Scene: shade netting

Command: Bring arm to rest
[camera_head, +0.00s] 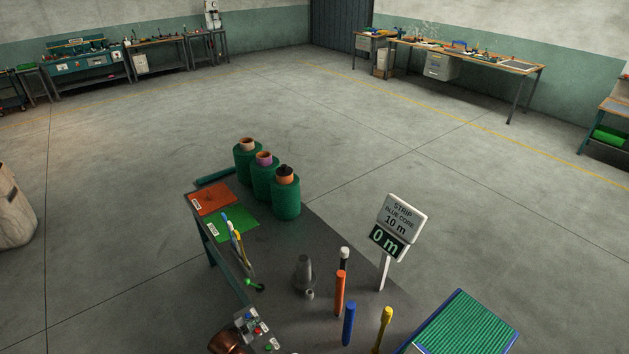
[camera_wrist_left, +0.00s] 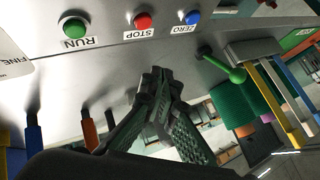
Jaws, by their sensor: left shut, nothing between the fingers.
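My left gripper (camera_wrist_left: 156,76) shows in the left wrist view with its dark ridged fingers together and nothing between them. Its tips are in front of the control panel (camera_wrist_left: 105,50), below the STOP button (camera_wrist_left: 143,20) in the picture, apparently without touching it. The RUN button (camera_wrist_left: 74,27) is to the left and the ZERO button (camera_wrist_left: 192,17) to the right. In the head view the gripper is hard to make out near the bottom edge. My right gripper is not in view.
The dark table (camera_head: 330,245) carries three green netting rolls (camera_head: 286,197), a grey cone (camera_head: 303,270), coloured upright posts (camera_head: 340,292) and a sign (camera_head: 398,222) reading "STRIP BLUE CORE 10 m" and "0 m". A green ribbed panel (camera_head: 466,325) is at the lower right. Open floor surrounds the table.

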